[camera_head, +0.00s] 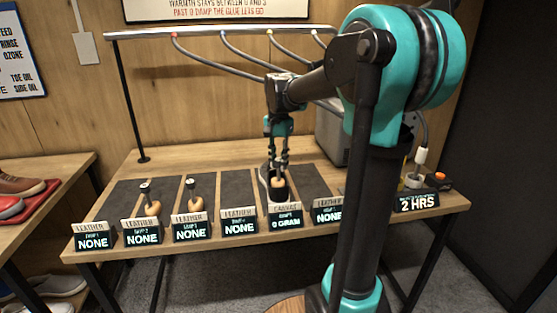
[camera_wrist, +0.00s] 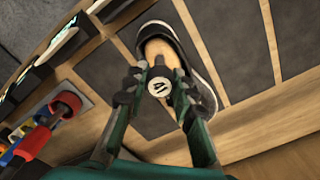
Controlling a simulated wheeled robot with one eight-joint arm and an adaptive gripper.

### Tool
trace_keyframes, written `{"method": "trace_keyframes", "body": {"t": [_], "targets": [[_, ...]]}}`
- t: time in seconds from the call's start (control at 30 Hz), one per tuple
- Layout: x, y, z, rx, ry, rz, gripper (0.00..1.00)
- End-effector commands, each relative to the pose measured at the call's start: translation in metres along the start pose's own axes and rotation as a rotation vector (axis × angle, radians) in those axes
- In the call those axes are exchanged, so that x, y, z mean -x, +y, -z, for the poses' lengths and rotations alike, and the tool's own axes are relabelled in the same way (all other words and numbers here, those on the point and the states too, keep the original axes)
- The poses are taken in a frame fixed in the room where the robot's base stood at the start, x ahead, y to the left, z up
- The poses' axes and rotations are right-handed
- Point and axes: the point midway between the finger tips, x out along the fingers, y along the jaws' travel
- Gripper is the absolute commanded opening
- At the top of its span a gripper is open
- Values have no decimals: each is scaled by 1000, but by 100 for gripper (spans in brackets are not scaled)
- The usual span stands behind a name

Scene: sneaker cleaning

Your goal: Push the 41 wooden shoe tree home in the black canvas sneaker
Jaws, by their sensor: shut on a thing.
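The black canvas sneaker (camera_head: 264,182) lies on a dark mat behind the sign reading CANVAS, 0 GRAM. In the wrist view it shows as a dark shoe with a pale sole edge (camera_wrist: 208,97). The wooden shoe tree (camera_wrist: 158,48) is in the shoe opening, its pale wood showing towards the front. Its round end is marked 41. My gripper (camera_wrist: 158,86) is shut on this end, one finger on each side. In the head view my gripper (camera_head: 278,166) is directly above the sneaker, and the tree (camera_head: 278,184) shows below it. How deep the tree sits is unclear.
Two other wooden shoe trees (camera_head: 153,207) (camera_head: 196,203) stand on mats to the left. Signs (camera_head: 142,237) line the table's front edge. A hose rail (camera_head: 220,32) runs above the table. A grey box (camera_head: 331,135) stands behind, and an orange-topped button (camera_head: 440,177) is at right.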

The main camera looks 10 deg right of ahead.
Motion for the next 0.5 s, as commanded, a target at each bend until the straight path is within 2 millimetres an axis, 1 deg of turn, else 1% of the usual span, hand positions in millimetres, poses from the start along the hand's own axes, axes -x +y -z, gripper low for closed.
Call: {"method": "trace_keyframes", "body": {"t": [0.5], "targets": [[-12, 0, 0, 0, 0, 0, 0]]}}
